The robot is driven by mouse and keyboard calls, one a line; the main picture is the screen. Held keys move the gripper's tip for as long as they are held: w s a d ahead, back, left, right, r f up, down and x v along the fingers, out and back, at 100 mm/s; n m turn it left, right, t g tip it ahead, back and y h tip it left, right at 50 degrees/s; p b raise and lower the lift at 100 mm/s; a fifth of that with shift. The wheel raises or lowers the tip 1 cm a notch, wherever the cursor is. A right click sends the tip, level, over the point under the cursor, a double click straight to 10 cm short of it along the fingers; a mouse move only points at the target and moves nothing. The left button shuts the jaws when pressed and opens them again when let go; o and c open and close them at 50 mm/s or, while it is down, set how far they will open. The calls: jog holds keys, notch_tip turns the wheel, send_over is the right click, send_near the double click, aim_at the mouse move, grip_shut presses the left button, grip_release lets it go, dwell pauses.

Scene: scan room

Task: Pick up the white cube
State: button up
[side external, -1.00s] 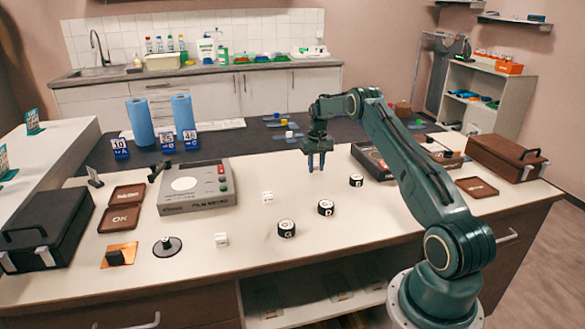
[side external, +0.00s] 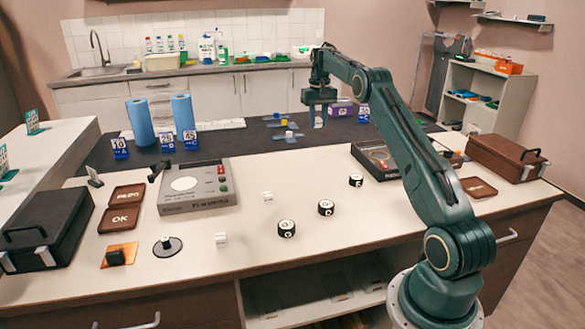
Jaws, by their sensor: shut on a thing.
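My gripper (side external: 318,123) is raised at the back of the white worktop, in front of the dark rear strip. Its fingers point down and are shut on a small pale thing, which looks like the white cube; the fingers hide most of it. My gripper is well away from all of these.
Black round pieces with white tops (side external: 286,229) stand mid-worktop. The grey device (side external: 197,188) is at left, brown trays (side external: 127,193) and a black case (side external: 45,232) beyond it. A brown case (side external: 503,158) is at right.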

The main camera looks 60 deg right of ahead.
jog(key=shift+r, duration=0.5)
jog(key=shift+a, duration=0.1)
dwell(0.3)
jog(key=a, duration=0.1)
send_over(299, 199)
jog(key=shift+r+m, duration=0.1)
jog(key=shift+m, duration=0.2)
dwell(0.5)
notch_tip(299, 199, down, 20)
dwell(1.2)
